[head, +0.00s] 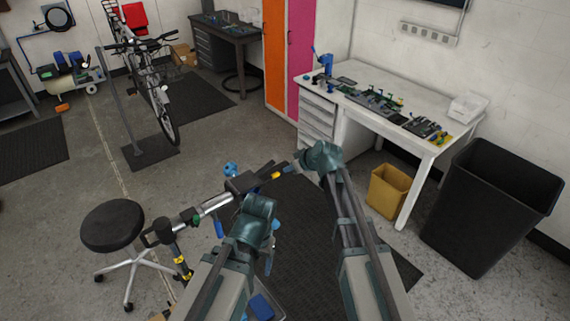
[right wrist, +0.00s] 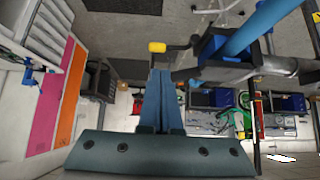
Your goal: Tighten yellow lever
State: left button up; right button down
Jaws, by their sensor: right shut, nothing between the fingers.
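The yellow lever (head: 276,175) shows in the head view as a small yellow grip at the end of a dark clamp (head: 241,183). In the right wrist view the yellow lever (right wrist: 157,47) sits on a black arm of the clamp, just beyond the fingertips. My right gripper (head: 288,168) is close to the lever. Its blue fingers (right wrist: 161,76) are shut with nothing between them; whether they touch the lever is unclear. The clamp is on a silver bar (head: 214,204), and a blue tube (right wrist: 262,22) passes by it. My left gripper's fingers are largely hidden behind its wrist.
A black stool (head: 112,226) stands left of the clamp bar. A white workbench (head: 440,125) with tools is at the right, beside a yellow bin (head: 389,190) and a large black bin (head: 490,205). A bicycle (head: 157,95) stands further back. The middle floor is open.

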jog(key=shift+w+d+r, duration=0.15)
jog(key=shift+w+r, duration=0.1)
jog(key=shift+w, duration=0.05)
jog(key=b+x, duration=0.7)
jog(key=x, duration=0.3)
jog(key=shift+f, duration=0.1)
dwell(0.3)
